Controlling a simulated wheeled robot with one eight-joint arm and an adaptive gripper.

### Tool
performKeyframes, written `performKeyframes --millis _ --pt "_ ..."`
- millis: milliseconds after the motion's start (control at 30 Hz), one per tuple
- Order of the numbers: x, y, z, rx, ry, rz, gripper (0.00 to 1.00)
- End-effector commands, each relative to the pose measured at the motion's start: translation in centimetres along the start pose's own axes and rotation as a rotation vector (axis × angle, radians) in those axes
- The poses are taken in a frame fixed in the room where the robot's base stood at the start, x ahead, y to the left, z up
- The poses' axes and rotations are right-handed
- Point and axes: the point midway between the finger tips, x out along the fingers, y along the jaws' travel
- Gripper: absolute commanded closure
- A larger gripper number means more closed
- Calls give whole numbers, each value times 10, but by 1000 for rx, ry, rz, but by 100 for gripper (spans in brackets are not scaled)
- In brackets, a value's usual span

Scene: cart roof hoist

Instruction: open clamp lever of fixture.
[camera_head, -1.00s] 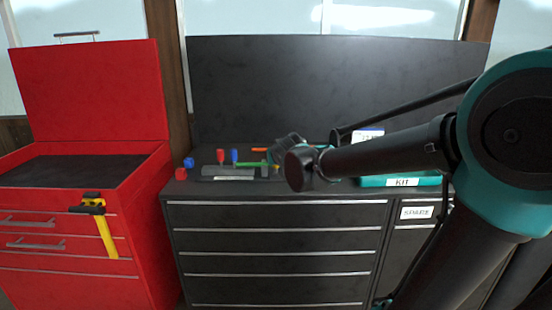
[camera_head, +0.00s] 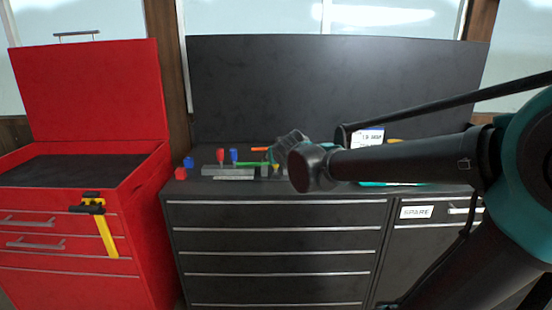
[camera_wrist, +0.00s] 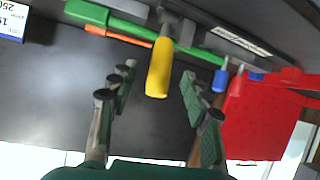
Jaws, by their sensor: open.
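A yellow lever (camera_wrist: 158,72) hangs from a dark grey mount (camera_wrist: 180,30) in the wrist view; it looks like the fixture's clamp lever. My gripper (camera_wrist: 157,80) is open, with one finger on each side of the lever and a visible gap at both sides. In the head view my gripper (camera_head: 288,146) is over the black cabinet top, and my wrist hides the lever. A grey block (camera_head: 228,171) lies to the left of my gripper there. Whether the block belongs to the fixture I cannot tell.
Red (camera_head: 220,156) and blue (camera_head: 234,155) handles stand by the block. A green bar (camera_wrist: 120,25) and an orange rod (camera_wrist: 125,38) lie close to the lever. The red cart (camera_head: 85,200) stands left of the black cabinet (camera_head: 270,240). A white-labelled box (camera_head: 368,137) stands behind my arm.

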Motion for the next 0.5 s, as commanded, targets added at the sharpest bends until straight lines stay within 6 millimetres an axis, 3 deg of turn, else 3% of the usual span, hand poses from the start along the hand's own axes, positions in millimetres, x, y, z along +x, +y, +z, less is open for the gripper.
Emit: performKeyframes --millis 500 --pt "-74 -1 1 -2 0 -2 52"
